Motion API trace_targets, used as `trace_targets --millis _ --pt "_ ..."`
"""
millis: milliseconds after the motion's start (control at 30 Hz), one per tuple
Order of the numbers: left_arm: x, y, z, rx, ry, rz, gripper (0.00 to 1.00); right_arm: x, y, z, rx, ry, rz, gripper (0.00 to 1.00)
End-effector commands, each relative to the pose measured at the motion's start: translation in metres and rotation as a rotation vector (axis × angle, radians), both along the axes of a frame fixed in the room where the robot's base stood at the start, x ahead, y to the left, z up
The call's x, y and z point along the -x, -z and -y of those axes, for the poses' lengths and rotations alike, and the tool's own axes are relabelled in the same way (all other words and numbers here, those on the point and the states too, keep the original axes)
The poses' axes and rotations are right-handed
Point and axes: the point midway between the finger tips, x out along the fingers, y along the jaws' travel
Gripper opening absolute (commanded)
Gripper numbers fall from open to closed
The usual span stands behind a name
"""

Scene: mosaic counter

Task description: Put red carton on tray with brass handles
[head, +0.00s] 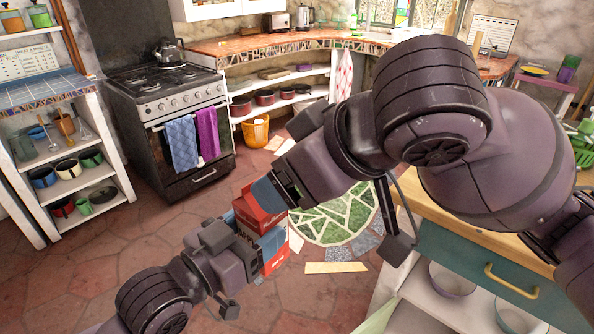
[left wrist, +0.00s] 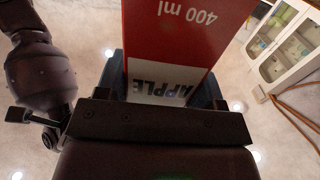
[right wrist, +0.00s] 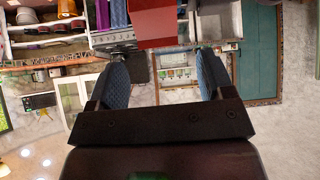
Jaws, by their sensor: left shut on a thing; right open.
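The red carton (head: 262,207) is held in the air over the floor. My left gripper (head: 248,232) is shut on it. The left wrist view shows the carton's red and white side (left wrist: 185,40) with "400 ml" and "APPLE" printed on it. My right gripper (head: 272,194) is close by the carton's upper end. In the right wrist view my right gripper (right wrist: 158,85) is open, with the carton's red face (right wrist: 155,22) just beyond its fingertips. I cannot tell whether they touch. No tray with brass handles can be made out.
A wooden-topped cabinet with a teal drawer (head: 470,262) and brass pull stands at the right, bowls on its shelf. A stove (head: 160,105) and a curved mosaic counter (head: 290,44) are at the back. Open shelves (head: 75,165) stand left. A green mosaic patch (head: 335,215) lies on the floor.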

Motion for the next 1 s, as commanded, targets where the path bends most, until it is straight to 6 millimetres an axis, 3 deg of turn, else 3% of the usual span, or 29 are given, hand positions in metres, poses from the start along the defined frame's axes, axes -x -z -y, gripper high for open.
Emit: trace_targets --millis 267,1000 --pt "0.0 -0.001 0.0 0.001 0.0 0.003 0.23 -0.007 0.01 -0.005 -0.004 0.041 -0.027 0.74" --pt "0.0 -0.001 0.0 0.001 0.0 0.003 0.23 -0.052 0.081 -0.06 -0.005 0.041 -0.023 0.74"
